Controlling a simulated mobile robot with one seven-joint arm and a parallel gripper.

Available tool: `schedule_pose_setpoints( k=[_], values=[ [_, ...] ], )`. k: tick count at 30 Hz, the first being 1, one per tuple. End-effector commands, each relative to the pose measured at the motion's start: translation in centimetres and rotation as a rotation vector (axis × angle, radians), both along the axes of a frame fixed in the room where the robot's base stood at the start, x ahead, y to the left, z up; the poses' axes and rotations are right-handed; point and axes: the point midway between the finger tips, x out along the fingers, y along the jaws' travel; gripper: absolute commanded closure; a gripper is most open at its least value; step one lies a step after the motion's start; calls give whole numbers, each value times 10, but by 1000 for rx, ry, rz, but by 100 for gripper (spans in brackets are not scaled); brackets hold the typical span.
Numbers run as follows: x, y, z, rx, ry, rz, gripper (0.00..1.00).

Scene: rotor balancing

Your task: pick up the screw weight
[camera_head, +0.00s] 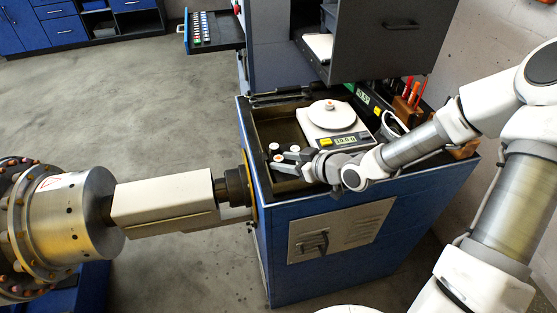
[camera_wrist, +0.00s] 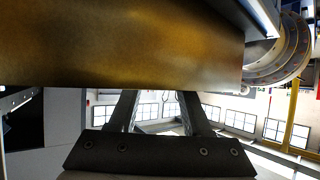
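My gripper (camera_head: 283,158) reaches in from the right, low over the left part of the cabinet-top tray. Small pale screw weights with copper-coloured tops stand around its fingertips: one weight (camera_head: 274,147) at the far left and another (camera_head: 294,149) just behind the fingers. A further pale top (camera_head: 278,158) shows right at the fingers; I cannot tell whether it is between them. In the wrist view the two fingers (camera_wrist: 157,98) stand apart with a gap between them. Their tips are hidden by a brown surface. Another copper-topped weight (camera_head: 330,104) sits on the scale's round pan.
The scale (camera_head: 343,141) with its lit display stands beside my gripper in the dark tray (camera_head: 284,130). A rotor shaft (camera_head: 165,198) meets the cabinet (camera_head: 330,240) from the left. Tools (camera_head: 411,92) stand at the right.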

Motion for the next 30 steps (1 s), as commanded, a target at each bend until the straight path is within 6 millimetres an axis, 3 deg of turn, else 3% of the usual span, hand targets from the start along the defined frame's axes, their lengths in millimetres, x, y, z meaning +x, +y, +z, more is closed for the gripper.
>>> schedule_pose_setpoints(
  k=[1,6,8,22,26,30],
  values=[
    [0,0,0,0,0,0,62],
    [0,0,0,0,0,0,92],
    [0,0,0,0,0,0,100],
    [0,0,6,0,-2,0,100],
    [0,0,19,1,-4,-1,100],
    [1,-1,45,-2,-5,-2,100]
  ],
)
